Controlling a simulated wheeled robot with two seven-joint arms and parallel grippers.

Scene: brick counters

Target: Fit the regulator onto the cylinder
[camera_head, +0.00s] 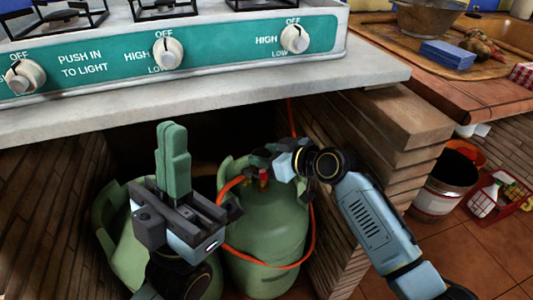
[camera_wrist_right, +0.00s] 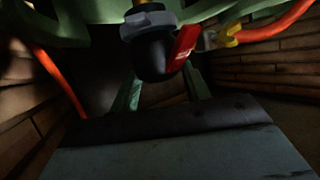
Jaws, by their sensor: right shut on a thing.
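The green cylinder (camera_head: 265,225) stands under the counter, its collar around the valve area. The regulator, with a black body (camera_wrist_right: 152,58), grey nut (camera_wrist_right: 150,24) and red lever (camera_wrist_right: 183,45), is close to my right wrist camera; its red part (camera_head: 263,181) shows small in the head view. My right gripper (camera_head: 262,158) is at the cylinder's top, shut on the regulator; its fingers are mostly hidden. I cannot tell whether the nut is seated on the valve. My left gripper (camera_head: 174,135) points upward, its green fingers together and empty, left of the cylinder.
An orange hose (camera_head: 312,235) loops around the cylinder and rises along the brick pier (camera_head: 350,150). A second green cylinder (camera_head: 125,255) stands behind my left arm. The stove counter edge (camera_head: 220,105) overhangs both. A bucket (camera_head: 445,185) and red crate (camera_head: 500,195) stand at right.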

